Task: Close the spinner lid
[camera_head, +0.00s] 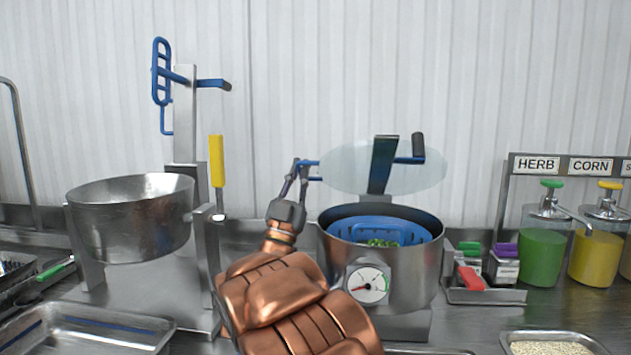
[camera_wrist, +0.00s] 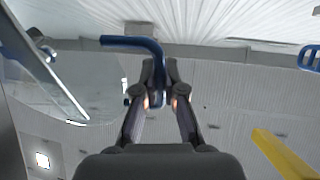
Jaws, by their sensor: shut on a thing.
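The spinner is a steel pot (camera_head: 400,262) with a dial on its front and a blue basket (camera_head: 345,222) inside, holding some green leaves (camera_head: 382,243). Its clear round lid (camera_head: 345,165) is raised above the open pot, apart from the rim. A dark bar and a blue crank with a black knob (camera_head: 418,145) stand at the lid. My gripper (camera_head: 303,168) is left of the lid, shut on its blue handle (camera_head: 312,163). The wrist view shows the bent blue handle (camera_wrist: 130,42) between my fingertips (camera_wrist: 160,98), and the lid's edge at left. My arm hides the pot's lower left.
A tilted steel bowl (camera_head: 130,225) on a stand with a blue handle is at left, with a yellow handle (camera_head: 217,160) beside it. Small containers (camera_head: 503,262) and green (camera_head: 542,255) and yellow dispensers (camera_head: 595,255) stand at right. Trays (camera_head: 90,335) line the front.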

